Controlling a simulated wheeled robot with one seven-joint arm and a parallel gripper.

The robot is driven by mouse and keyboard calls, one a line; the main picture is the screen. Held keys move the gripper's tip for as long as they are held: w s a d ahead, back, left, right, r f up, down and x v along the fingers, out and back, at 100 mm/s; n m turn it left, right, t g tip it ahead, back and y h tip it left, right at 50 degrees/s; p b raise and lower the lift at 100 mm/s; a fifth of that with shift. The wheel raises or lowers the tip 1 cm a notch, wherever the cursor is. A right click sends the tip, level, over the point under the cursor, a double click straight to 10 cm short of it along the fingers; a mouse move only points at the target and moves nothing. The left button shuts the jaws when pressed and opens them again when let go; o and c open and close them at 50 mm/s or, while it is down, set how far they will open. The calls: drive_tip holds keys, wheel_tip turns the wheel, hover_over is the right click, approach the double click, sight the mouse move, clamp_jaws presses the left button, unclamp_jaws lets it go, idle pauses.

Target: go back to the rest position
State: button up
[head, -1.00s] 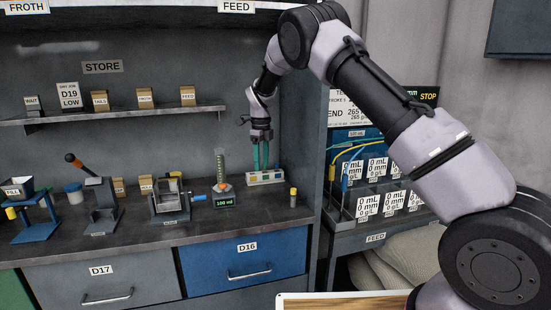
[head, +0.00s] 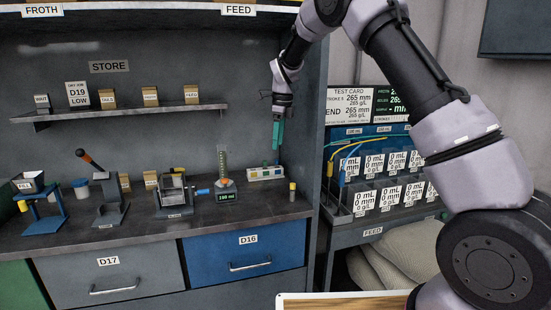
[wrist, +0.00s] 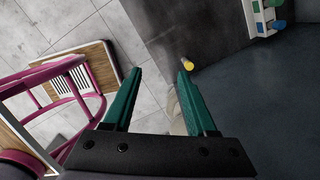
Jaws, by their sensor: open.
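My gripper (head: 277,135) hangs from my raised arm in the head view, fingers pointing down. It is above the right end of the bench (head: 130,228), clear of the bench top and a little above a white rack (head: 266,174). In the wrist view my gripper (wrist: 158,75) has its two green fingers spread wide, with nothing between them. The rack also shows in part at the top right of the wrist view (wrist: 262,18).
A small yellow-capped vial (head: 292,191) stands at the bench's right edge. A cylinder on a scale (head: 225,185) and several devices stand left of the rack. A shelf (head: 120,115) runs above.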

drive_tip(key=s+d+r+n+t+y, duration=0.25)
drive_tip(key=s+d+r+n, duration=0.55)
drive_tip(key=s+d+r, duration=0.75)
drive_tip(key=s+d+r+n+t, duration=0.1)
drive_tip(key=s+d+n, duration=0.3)
drive_tip(key=s, duration=0.6)
drive_tip(key=s+d+r+n+t+h, duration=0.1)
drive_tip(key=s+d+n+t, duration=0.2)
drive_tip(key=s, duration=0.7)
drive_tip(key=d+n, duration=0.1)
drive_tip(key=n, duration=0.1)
drive_tip(key=shift+d+r+n, duration=0.2)
drive_tip(key=shift+n, duration=0.1)
drive_tip(key=shift+h, duration=0.25)
